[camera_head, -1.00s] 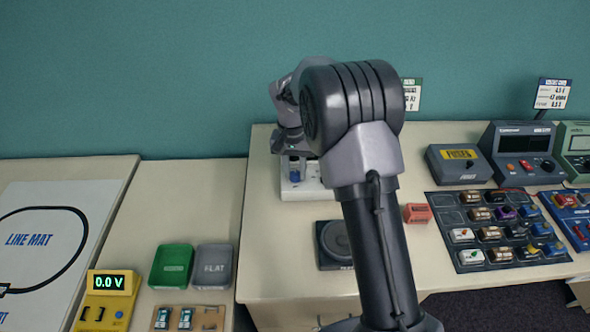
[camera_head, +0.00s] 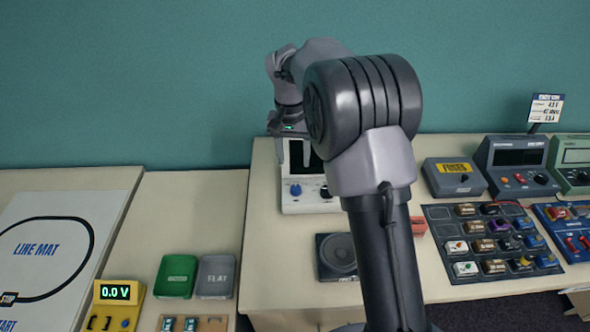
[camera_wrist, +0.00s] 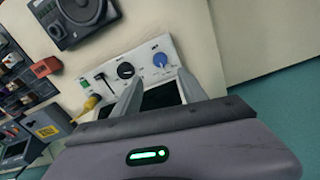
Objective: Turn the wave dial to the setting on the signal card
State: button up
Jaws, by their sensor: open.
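A white instrument box (camera_head: 312,208) stands on the right-hand table, with a dark screen (camera_wrist: 160,97), a blue knob (camera_head: 295,190) and a black knob (camera_head: 325,192). In the wrist view the blue knob (camera_wrist: 160,60) and black knob (camera_wrist: 125,70) sit side by side; their labels are too small to read. My gripper (camera_head: 294,158) is open and empty above and behind the blue knob, apart from it. In the wrist view its two fingers (camera_wrist: 160,88) stand apart over the screen. No signal card can be identified; my arm hides part of the table's back.
A speaker (camera_head: 338,255) lies in front of the box. A yellow plug (camera_wrist: 91,102) is at the box's side. A fuses box (camera_head: 455,178), a parts board (camera_head: 440,215) and a bench meter with a card (camera_head: 546,108) are to the right. Bare table lies left of the box.

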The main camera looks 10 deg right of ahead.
notch_tip(320, 180, up, 6)
jog(key=p, duration=0.1)
jog(key=shift+a, duration=0.15)
jog(key=s+a+r+t+y+b, duration=0.15)
jog(key=s+r, duration=0.25)
jog(key=s, duration=0.4)
jog(key=s+r+t+b, duration=0.2)
jog(key=s+r+b, duration=0.1)
jog(key=s, duration=0.6)
jog(key=s+a+f+t+b, duration=0.1)
jog(key=s+f, duration=0.2)
jog(key=s, duration=0.4)
jog(key=s+f+t+y+b, duration=0.1)
jog(key=s+f+b, duration=0.1)
jog(key=s, duration=0.5)
jog(key=shift+s+a+f, duration=0.25)
jog(key=shift+a+f, duration=0.15)
jog(key=shift+f, duration=0.05)
